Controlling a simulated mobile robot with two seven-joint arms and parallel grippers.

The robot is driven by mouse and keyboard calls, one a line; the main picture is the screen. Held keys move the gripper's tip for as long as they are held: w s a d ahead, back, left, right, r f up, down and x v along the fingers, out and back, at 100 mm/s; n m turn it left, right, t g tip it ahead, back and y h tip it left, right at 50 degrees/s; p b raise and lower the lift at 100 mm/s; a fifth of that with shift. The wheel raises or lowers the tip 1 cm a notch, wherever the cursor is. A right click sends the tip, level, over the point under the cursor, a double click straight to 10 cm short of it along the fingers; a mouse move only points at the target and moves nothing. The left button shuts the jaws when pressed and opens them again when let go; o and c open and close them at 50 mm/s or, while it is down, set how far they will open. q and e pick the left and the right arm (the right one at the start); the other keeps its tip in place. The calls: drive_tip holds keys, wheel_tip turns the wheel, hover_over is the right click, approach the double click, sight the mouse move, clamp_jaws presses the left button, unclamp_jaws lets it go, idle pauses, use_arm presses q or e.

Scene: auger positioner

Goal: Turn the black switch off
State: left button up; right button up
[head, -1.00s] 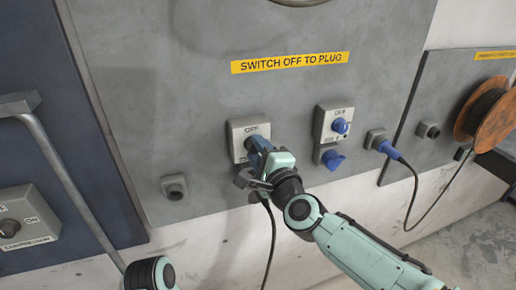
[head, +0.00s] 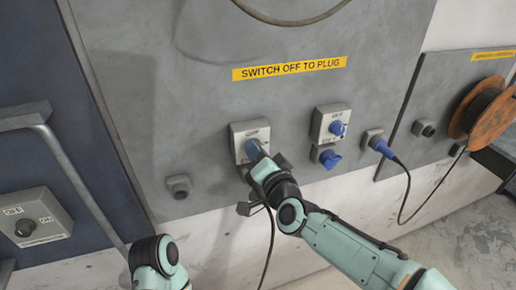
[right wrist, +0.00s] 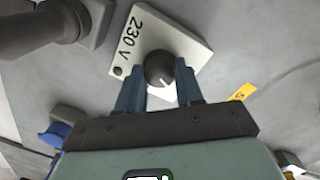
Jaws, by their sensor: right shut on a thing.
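The black switch (right wrist: 160,68) is a round dark knob with a pale mark, on a light box (right wrist: 128,52) labelled 230 V. In the head view the box (head: 237,130) sits on the grey wall panel, left of the blue switch box. My gripper hides most of the knob there. My right gripper (right wrist: 160,80) has its blue fingers on both sides of the knob and is shut on it; it also shows in the head view (head: 254,150). My left arm shows at the bottom left of the head view, but its gripper is not visible.
A blue switch (head: 337,128) with a blue socket (head: 330,159) below is to the right. A blue plug (head: 381,148) with a cable sits farther right. A dark cable (head: 271,240) hangs below my right gripper. A grey switch box (head: 36,222) is at left.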

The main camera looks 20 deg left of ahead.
use_arm(q)
drive_tip(key=shift+w+r+p, duration=0.35)
drive_tip(key=shift+r+p, duration=0.05)
drive_tip(key=shift+r, duration=0.2)
drive_tip(key=shift+w+r+p, duration=0.35)
drive_tip(key=shift+r, duration=0.2)
use_arm(e)
drive_tip(key=n, duration=0.4)
drive_tip(key=shift+h, duration=0.3)
drive_tip(key=shift+n, duration=0.3)
drive_tip(key=o, duration=1)
drive_tip(key=shift+s, duration=0.15)
drive_tip(key=shift+s+d, duration=0.3)
use_arm(q)
drive_tip(key=shift+s+f+b, duration=0.4)
drive_tip(key=shift+f+b, duration=0.1)
drive_tip(key=shift+f, duration=0.15)
drive_tip(key=shift+s+f+b, duration=0.35)
drive_tip(key=shift+f+b, duration=0.15)
drive_tip(key=shift+f, duration=0.1)
use_arm(e)
drive_tip(key=v, duration=1.2)
drive_tip(key=shift+s+f, duration=0.1)
drive_tip(key=shift+s, duration=0.1)
